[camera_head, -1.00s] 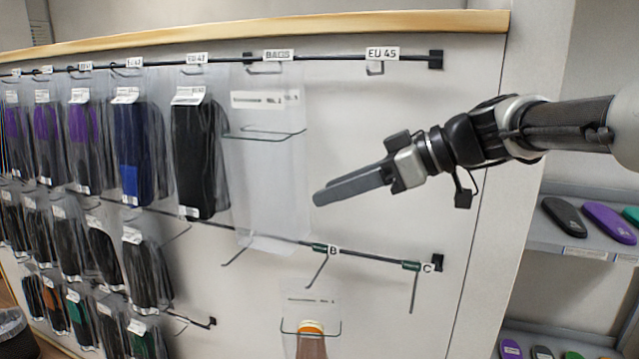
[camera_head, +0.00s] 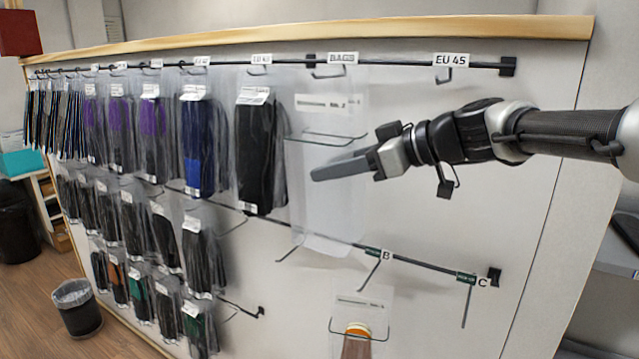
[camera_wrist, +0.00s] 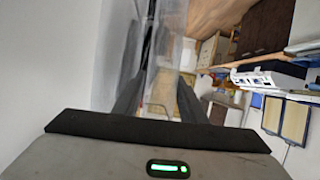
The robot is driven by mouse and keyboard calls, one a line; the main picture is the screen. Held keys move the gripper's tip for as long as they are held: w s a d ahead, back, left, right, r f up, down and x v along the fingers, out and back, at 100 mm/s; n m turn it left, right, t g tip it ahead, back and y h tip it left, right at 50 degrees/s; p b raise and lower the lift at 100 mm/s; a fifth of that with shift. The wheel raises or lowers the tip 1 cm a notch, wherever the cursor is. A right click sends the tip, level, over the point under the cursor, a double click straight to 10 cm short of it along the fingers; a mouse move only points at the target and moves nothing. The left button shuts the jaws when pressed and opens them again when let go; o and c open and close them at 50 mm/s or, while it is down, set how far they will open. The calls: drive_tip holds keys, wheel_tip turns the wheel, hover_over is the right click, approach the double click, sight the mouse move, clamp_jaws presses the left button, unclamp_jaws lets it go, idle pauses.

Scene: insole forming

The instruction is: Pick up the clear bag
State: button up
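The clear bag (camera_head: 322,215) hangs flat from a hook under the "BAGS" label on the wall panel, with a white printed strip near its top. My gripper (camera_head: 313,174) reaches in from the right in the head view, and its fingers overlap the bag's middle. In the wrist view the two dark fingers of my gripper (camera_wrist: 161,85) stand apart with a gap between them. Clear film, seemingly the bag (camera_wrist: 166,52), shows beyond and between the fingertips. I cannot tell whether the fingers touch it.
Packed dark insoles (camera_head: 262,155) hang close to the left of the bag. An empty hook labelled "EU 45" (camera_head: 443,75) is to the right. Hooks B (camera_head: 370,272) and C (camera_head: 466,300) stick out below. A bin (camera_head: 80,310) stands on the floor at left.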

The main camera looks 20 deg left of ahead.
drive_tip(key=x, duration=0.4)
drive_tip(key=shift+a+f+p, duration=0.2)
drive_tip(key=shift+p, duration=0.15)
drive_tip(key=c, duration=0.7)
drive_tip(key=shift+o, duration=0.2)
drive_tip(key=shift+r, duration=0.2)
